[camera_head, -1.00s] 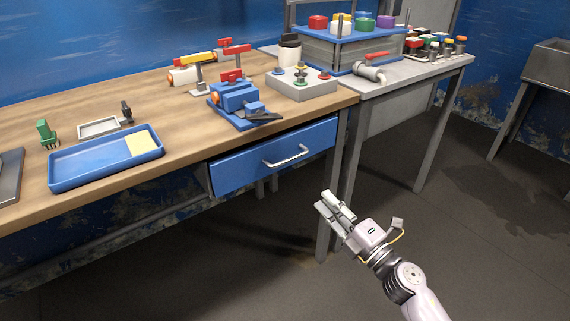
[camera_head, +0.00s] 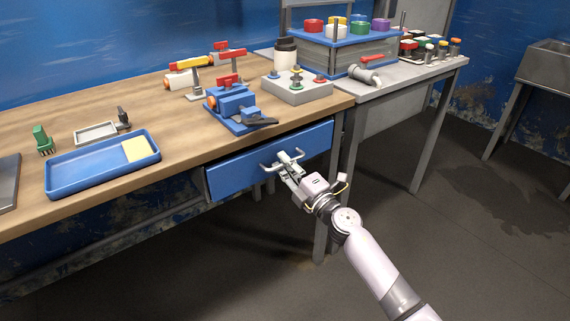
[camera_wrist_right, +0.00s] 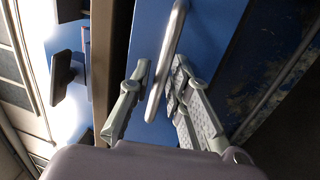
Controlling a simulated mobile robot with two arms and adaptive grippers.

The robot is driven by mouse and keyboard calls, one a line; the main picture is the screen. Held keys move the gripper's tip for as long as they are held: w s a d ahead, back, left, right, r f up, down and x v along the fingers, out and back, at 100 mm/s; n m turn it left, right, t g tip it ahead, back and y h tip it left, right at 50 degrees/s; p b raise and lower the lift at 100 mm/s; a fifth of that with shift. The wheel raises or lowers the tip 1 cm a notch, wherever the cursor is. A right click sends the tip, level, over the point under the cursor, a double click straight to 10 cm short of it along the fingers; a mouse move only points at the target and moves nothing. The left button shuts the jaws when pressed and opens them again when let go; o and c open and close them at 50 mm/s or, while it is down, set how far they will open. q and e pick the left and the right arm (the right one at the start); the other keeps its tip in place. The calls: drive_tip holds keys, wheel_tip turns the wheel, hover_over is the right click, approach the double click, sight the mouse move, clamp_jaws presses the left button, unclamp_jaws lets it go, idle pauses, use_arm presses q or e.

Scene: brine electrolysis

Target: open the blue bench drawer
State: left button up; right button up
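The blue bench drawer (camera_head: 228,173) sits under the front edge of the wooden bench and looks shut. Its pale bar handle (camera_head: 265,166) is partly covered by my right gripper (camera_head: 284,162) in the head view. In the right wrist view the handle (camera_wrist_right: 167,55) runs between the two fingers of my right gripper (camera_wrist_right: 160,78), in front of the blue drawer front (camera_wrist_right: 212,35). The fingers are apart, one on each side of the bar, with gaps showing. My left gripper is in neither view.
The wooden bench top (camera_head: 105,115) carries a blue tray (camera_head: 100,176), a blue vise-like device (camera_head: 236,104) and a grey box with knobs (camera_head: 297,88). A grey table (camera_head: 400,75) adjoins it at the right. The floor (camera_head: 460,240) in front is clear.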

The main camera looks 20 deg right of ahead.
drive_tip(key=shift+c, duration=0.5)
clamp_jaws()
idle(0.3)
